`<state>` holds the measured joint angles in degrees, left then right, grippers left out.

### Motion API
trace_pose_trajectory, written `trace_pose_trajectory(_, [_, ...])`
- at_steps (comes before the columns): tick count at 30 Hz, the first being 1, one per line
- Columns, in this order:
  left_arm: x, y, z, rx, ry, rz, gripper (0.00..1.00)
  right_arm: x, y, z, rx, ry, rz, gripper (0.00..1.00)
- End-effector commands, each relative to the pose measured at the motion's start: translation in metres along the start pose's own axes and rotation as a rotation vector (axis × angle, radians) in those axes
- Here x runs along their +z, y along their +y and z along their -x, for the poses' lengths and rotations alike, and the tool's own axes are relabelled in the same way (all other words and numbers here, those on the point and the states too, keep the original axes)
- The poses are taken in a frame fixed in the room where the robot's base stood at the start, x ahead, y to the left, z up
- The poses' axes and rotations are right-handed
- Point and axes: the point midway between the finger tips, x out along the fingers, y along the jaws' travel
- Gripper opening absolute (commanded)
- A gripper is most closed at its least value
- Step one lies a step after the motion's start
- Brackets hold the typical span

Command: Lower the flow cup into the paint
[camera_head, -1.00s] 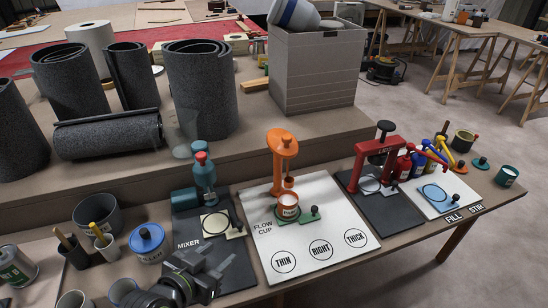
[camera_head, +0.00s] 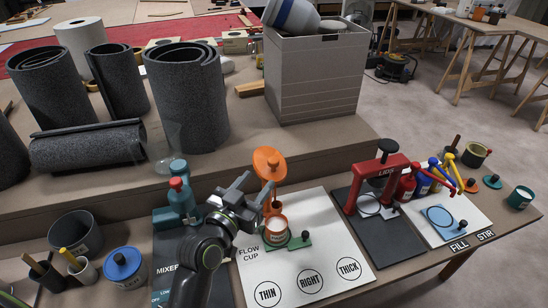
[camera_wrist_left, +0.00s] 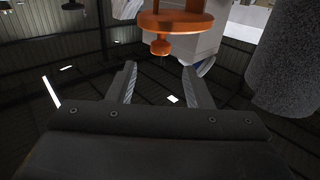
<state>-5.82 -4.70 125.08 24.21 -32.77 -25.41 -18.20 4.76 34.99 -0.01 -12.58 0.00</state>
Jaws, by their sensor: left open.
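The orange flow cup stand (camera_head: 269,163) rises at the back of the white flow cup board (camera_head: 312,222). A small orange cup (camera_head: 275,205) hangs from it above a paint can (camera_head: 277,232) with an orange band. The can stands on a green plate. My left gripper (camera_head: 257,192) is open and empty, just left of the stand and at about the height of its upper part. In the left wrist view, which looks upside down, the orange stand head (camera_wrist_left: 177,22) and its knob (camera_wrist_left: 160,47) lie beyond the fingers. The gap between cup and paint is hard to judge.
A teal mixer (camera_head: 180,197) stands left of the board, partly behind my arm. A red press (camera_head: 380,182) stands to the right. Grey rolls (camera_head: 187,100) and a grey box (camera_head: 315,80) stand behind. A blue-lidded tub (camera_head: 125,266) is at front left.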

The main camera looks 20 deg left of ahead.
Motion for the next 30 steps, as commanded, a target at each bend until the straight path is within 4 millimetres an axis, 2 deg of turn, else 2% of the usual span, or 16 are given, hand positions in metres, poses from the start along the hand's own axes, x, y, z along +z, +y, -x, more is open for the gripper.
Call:
trace_pose_trajectory(3, [-0.002,0.0,-0.025,0.001,0.001,0.0,0.46,-0.023,-0.005,0.004,-0.007,0.033,0.001,0.36])
trace_pose_trajectory(6, [-0.002,0.0,-0.044,0.001,0.0,-0.002,0.46,-0.031,-0.009,0.007,-0.012,0.047,0.0,0.36])
trace_pose_trajectory(15, [-0.001,0.0,-0.083,0.0,0.0,-0.001,0.46,-0.022,-0.007,0.012,-0.01,0.029,-0.001,0.36])
trace_pose_trajectory(20, [0.0,0.0,-0.091,0.0,-0.001,0.0,0.46,-0.015,-0.004,0.013,-0.006,0.018,0.0,0.36])
trace_pose_trajectory(28, [0.0,0.0,-0.091,-0.001,-0.001,0.0,0.46,-0.016,0.0,0.013,-0.002,0.02,0.002,0.36])
trace_pose_trajectory(30, [0.0,0.0,-0.091,-0.001,-0.001,0.0,0.38,-0.017,0.0,0.013,-0.002,0.021,0.002,0.36])
